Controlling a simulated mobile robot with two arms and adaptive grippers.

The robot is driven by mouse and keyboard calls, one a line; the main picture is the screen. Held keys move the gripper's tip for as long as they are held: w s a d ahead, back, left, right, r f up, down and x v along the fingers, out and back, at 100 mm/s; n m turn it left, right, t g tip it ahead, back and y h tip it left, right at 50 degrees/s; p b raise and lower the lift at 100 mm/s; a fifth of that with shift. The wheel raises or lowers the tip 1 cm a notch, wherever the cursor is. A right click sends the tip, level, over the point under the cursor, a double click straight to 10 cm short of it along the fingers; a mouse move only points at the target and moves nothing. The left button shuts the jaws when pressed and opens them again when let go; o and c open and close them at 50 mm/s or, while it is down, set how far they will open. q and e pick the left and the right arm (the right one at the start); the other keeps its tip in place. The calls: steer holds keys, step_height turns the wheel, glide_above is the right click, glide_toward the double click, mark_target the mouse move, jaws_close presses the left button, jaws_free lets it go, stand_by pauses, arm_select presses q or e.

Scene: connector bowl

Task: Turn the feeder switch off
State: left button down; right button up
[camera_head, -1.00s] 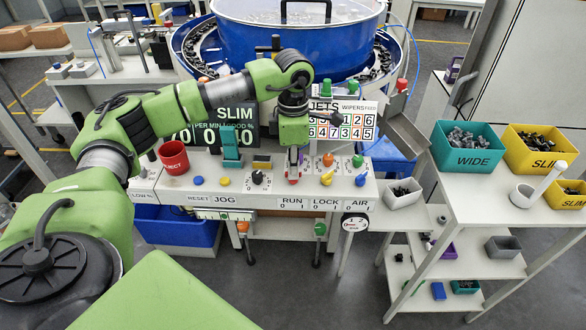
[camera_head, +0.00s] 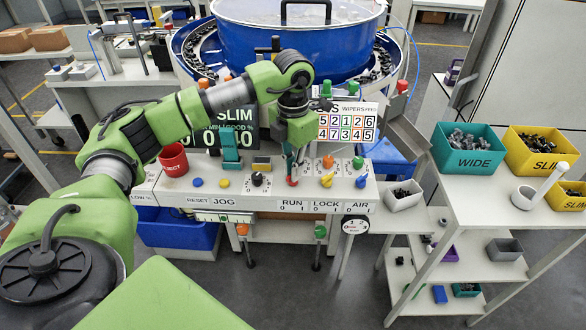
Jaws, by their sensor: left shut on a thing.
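My left gripper (camera_head: 291,173) points down at the white control panel (camera_head: 230,200) in the head view. It is shut on the small red knob (camera_head: 292,181) above the RUN label, and its fingers partly hide the knob. To the right on the panel are a yellow lever knob (camera_head: 327,180) above LOCK and a blue one (camera_head: 361,181) above AIR. A black knob (camera_head: 258,179) is to the left. No label reading "feeder" is legible on the panel. My right gripper is not in view.
The blue bowl feeder (camera_head: 290,45) stands behind the panel. A red REJECT cup (camera_head: 173,160) and a green upright part (camera_head: 231,150) are left of the gripper. Teal (camera_head: 466,159) and yellow (camera_head: 530,160) part bins stand on the right-hand table.

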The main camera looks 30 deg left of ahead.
arm_select(q)
steer(key=shift+w+r, duration=0.15)
steer(key=shift+r, duration=0.05)
stand_by(0.3)
steer(key=c, duration=2.2)
jaws_free()
steer(key=shift+c, duration=0.2)
steer(key=shift+o, duration=0.3)
steer(key=shift+f, duration=0.1)
step_height(320, 180, up, 12)
